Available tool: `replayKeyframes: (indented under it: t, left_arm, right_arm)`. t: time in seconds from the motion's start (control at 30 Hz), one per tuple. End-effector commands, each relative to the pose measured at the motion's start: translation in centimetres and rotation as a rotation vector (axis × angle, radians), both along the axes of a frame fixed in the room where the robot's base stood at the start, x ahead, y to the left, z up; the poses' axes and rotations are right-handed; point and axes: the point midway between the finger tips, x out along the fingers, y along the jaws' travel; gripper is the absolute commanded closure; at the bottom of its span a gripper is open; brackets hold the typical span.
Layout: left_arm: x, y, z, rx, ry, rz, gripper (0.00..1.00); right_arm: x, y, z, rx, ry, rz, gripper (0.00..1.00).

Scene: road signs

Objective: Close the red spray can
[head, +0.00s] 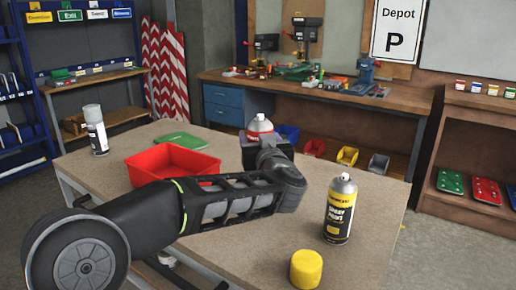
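The red spray can (260,124) shows only its top, a pale metal dome with a white nozzle and a little red below it. No cap is on it. My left arm reaches across the table from the left, and my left gripper (266,144) is at this can, in front of its body. The gripper and wrist hide the can's lower part. The fingers cannot be made out, so I cannot tell whether they grip the can or are only beside it. No red cap is visible. My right gripper is out of view.
A yellow spray can (340,212), uncapped, stands at the right of the table (250,250). A yellow cap (306,269) stands near the front edge. A red bin (150,164) and a green flat item (181,141) lie at left. A capped white can (96,132) stands far left.

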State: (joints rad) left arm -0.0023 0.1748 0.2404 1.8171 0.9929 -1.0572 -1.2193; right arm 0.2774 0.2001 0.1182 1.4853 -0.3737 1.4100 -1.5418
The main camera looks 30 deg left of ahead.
Motion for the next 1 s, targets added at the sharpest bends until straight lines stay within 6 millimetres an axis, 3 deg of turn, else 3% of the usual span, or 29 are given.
replayKeyframes:
  t: [0.57,0.6,1.0]
  left_arm:
    - [-0.01,0.01,0.24,0.002,-0.002,0.0,1.0]
    - [-0.01,0.01,0.23,0.002,-0.002,0.0,0.44]
    - [-0.01,0.0,0.24,0.002,-0.002,0.0,0.76]
  right_arm:
    - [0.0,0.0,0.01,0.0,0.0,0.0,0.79]
    - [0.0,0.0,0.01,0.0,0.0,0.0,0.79]
    - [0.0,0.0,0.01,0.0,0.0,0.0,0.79]
